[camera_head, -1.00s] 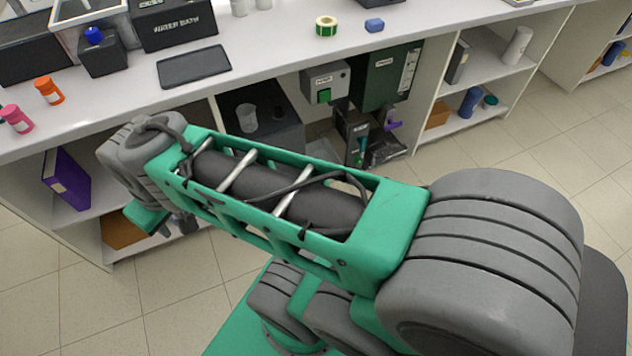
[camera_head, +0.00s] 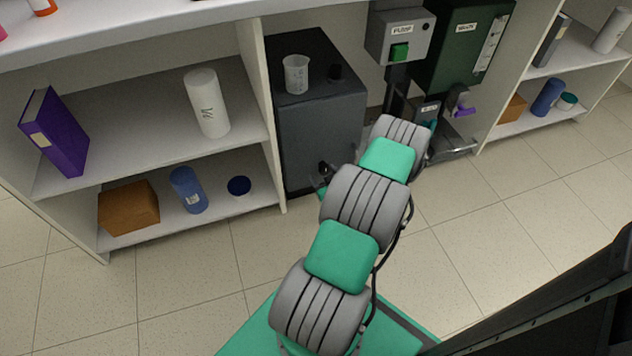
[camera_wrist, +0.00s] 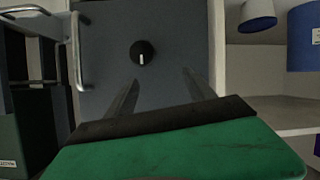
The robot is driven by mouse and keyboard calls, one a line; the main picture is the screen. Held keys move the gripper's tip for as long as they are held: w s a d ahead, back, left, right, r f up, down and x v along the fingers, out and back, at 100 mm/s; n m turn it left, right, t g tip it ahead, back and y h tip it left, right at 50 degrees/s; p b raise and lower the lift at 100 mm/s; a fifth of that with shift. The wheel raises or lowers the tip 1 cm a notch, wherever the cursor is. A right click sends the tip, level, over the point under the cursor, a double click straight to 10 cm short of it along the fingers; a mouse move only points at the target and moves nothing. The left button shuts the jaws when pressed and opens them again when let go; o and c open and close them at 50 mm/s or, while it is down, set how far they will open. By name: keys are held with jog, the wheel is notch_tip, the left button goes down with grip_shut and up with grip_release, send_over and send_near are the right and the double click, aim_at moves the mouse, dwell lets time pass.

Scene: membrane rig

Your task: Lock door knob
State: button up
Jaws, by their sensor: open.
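The door knob (camera_wrist: 143,53) is round and black with a white mark pointing down in the wrist view. It sits on the flat dark grey door (camera_wrist: 180,40) of a cabinet. My gripper (camera_wrist: 161,76) is open and empty, its two dark fingers pointing towards the door. The knob shows beyond the fingertips, a little left of the middle between them, and I see no contact. In the head view the dark grey cabinet (camera_head: 300,125) stands under the bench, and my arm partly covers its front. The fingers are hard to make out there.
A beaker (camera_head: 296,74) stands on the cabinet. A shelf unit (camera_head: 150,105) with a purple binder (camera_head: 56,135) and bottles adjoins its left side. A pump box (camera_head: 400,36) and dark green unit (camera_head: 468,45) are on the right. A metal handle (camera_wrist: 78,50) shows left of the knob.

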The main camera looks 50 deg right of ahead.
aim_at(326, 171)
jog(key=shift+m+g+h, duration=0.3)
jog(key=shift+m+h, duration=0.2)
jog(key=shift+h, duration=0.2)
jog(key=d+f, duration=0.1)
jog(key=f, duration=0.1)
jog(key=w+d+f+b, duration=0.1)
jog(key=d, duration=0.1)
jog(key=w+d+f+b, duration=0.1)
jog(key=d+f, duration=0.1)
jog(key=shift+w+f, duration=0.25)
jog(key=shift+f, duration=0.05)
jog(key=shift+w+d, duration=0.3)
jog(key=shift+w, duration=0.15)
jog(key=shift+c, duration=0.3)
jog(key=c, duration=1.3)
